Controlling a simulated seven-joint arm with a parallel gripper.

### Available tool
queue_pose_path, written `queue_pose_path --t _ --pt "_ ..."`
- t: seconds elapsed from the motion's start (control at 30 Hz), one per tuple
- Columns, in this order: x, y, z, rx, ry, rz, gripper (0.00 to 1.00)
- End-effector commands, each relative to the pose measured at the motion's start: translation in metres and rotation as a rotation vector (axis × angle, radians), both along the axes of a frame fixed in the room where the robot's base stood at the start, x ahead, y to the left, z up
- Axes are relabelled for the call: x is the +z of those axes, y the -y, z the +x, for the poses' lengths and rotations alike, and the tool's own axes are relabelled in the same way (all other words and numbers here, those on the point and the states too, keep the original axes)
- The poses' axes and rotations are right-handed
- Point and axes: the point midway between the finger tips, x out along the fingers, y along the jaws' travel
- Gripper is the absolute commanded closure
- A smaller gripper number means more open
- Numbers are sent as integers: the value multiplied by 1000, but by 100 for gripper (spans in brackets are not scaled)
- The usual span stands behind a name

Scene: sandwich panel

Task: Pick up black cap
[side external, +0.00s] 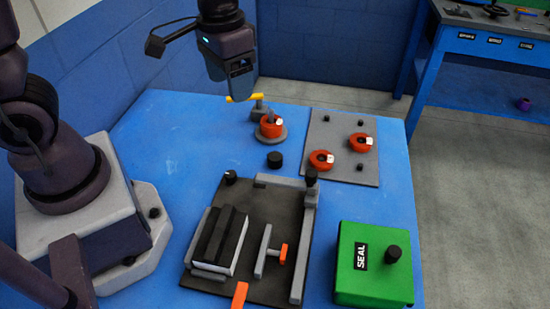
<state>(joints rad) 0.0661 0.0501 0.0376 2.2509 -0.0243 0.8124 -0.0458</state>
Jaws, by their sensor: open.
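A short black cylinder, which looks like the black cap (275,159), stands alone on the blue table, just in front of a round grey base (272,139) with a red ring-shaped part (271,127) on it. My gripper (245,98) hangs above the back of the table, behind and to the left of the cap and well apart from it. Its yellow finger parts show below the dark wrist. It is open, and I see nothing held in it. Part of the fingers overlaps a grey piece near the red part.
A grey plate (337,117) with two red parts (340,151) and small black pegs lies at the right. A dark fixture board (268,207) with clamps and a black-and-white block lies in front. A green box (372,280) marked SEAL with a black knob (393,253) stands front right. The table's left back is clear.

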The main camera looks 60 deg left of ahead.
Motion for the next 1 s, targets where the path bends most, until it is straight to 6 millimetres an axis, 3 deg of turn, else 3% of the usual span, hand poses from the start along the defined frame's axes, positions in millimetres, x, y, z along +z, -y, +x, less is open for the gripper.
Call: queue_pose_path --t 0.1,0.3,0.4,0.5,0.8,1.0 --pt "-42 2 24 30 -75 7 33" --pt "-96 3 55 87 -118 21 33" --pt "-110 3 70 116 -101 22 33" --pt "-108 3 89 152 -34 15 33" --pt "-159 2 88 165 -33 15 33" --pt "-181 3 89 164 -30 14 33"
